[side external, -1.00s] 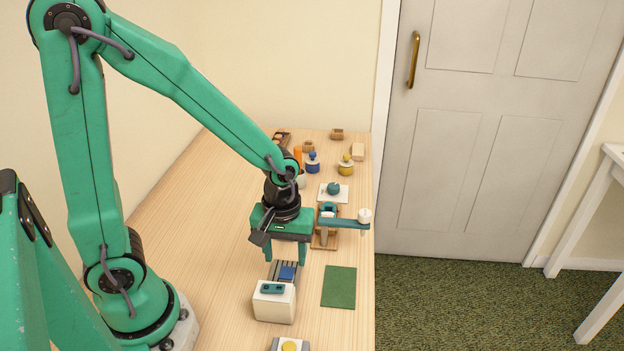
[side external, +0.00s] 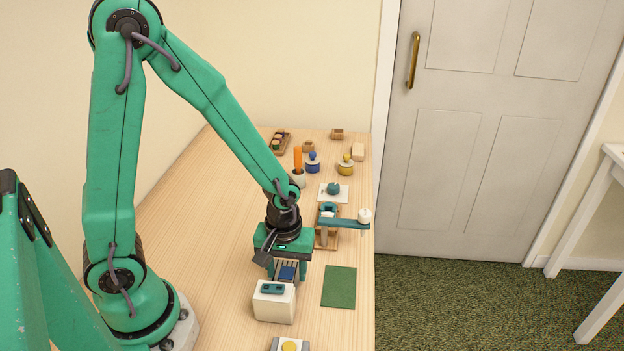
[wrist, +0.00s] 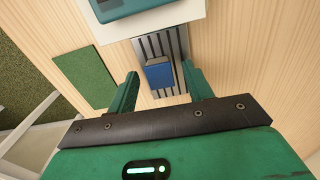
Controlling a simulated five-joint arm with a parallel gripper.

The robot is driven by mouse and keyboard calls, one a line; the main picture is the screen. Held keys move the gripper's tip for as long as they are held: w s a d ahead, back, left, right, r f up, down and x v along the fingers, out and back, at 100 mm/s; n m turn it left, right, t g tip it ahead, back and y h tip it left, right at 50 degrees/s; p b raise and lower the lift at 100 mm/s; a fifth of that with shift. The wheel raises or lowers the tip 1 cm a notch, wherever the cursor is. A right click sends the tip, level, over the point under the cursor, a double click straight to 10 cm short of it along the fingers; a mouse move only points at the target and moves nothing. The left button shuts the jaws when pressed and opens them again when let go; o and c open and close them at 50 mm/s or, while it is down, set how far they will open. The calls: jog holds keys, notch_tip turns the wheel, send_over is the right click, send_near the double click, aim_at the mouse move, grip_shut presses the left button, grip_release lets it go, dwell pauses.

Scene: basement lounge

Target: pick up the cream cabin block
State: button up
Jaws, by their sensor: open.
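A small cream block (side external: 358,151) lies at the far right of the table, well away from my gripper; I cannot tell for sure that it is the cabin block. My gripper (side external: 286,283) is open and points down over a grey slatted rack (wrist: 148,46) at the near end. A blue block (wrist: 159,76) rests on the rack. In the wrist view it shows between my two fingers (wrist: 159,72), with nothing gripped. My gripper and arm partly hide the rack in the side view.
A cream-white box (side external: 274,308) with a teal top piece stands close against the rack. A green mat (side external: 339,287) lies to its right. A wooden stand with a teal arm (side external: 345,223) is behind the mat. Blue (side external: 312,163) and yellow (side external: 346,166) topped jars stand further back.

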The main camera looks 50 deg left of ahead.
aim_at(287, 272)
jog(key=shift+c, duration=0.2)
jog(key=c, duration=0.9)
jog(key=shift+c, duration=0.2)
jog(key=shift+r, duration=0.25)
notch_tip(287, 272, up, 10)
jog(key=shift+f, duration=0.2)
dwell(0.5)
